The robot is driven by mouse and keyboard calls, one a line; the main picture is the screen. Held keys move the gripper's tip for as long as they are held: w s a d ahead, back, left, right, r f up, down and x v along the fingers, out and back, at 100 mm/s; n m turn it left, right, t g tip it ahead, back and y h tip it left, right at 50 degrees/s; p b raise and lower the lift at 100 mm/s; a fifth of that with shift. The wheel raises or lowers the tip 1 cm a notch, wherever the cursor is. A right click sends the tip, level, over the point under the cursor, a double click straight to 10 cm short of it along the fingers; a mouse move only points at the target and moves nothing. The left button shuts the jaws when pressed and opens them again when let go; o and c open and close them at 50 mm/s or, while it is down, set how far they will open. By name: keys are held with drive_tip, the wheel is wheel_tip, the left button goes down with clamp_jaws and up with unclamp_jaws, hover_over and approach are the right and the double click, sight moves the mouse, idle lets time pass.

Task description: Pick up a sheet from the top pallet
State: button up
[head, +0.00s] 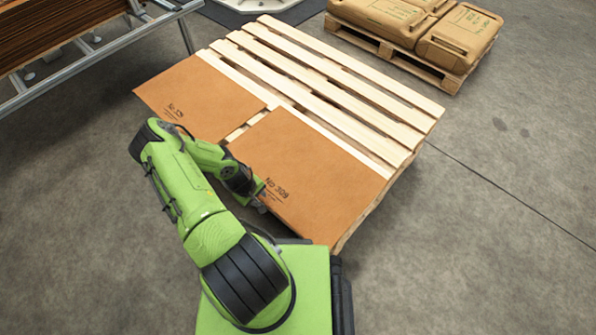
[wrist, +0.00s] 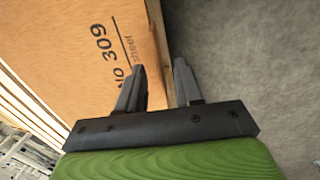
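A wooden slatted pallet (head: 345,97) lies on the floor in front of me. Two brown sheets lie on its near side: the left sheet (head: 200,98) and the right sheet (head: 318,172), which carries printed lettering. The right sheet (wrist: 85,45) also fills the left of the wrist view, marked "No 309". My gripper (head: 263,204) is at the near left edge of the right sheet. In the wrist view my gripper (wrist: 159,68) is open, with a gap between its two dark fingers. The sheet's edge appears near the left finger; I cannot tell whether they touch.
A second pallet (head: 394,58) with several brown sacks (head: 460,37) stands at the back right. A metal rack (head: 100,50) holding a stack of brown sheets (head: 50,30) is at the upper left. Grey floor (head: 480,250) is clear on the right.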

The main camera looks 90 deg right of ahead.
drive_tip(key=shift+x, duration=1.2)
drive_tip(key=shift+r, duration=0.1)
clamp_jaws()
drive_tip(key=shift+r, duration=0.1)
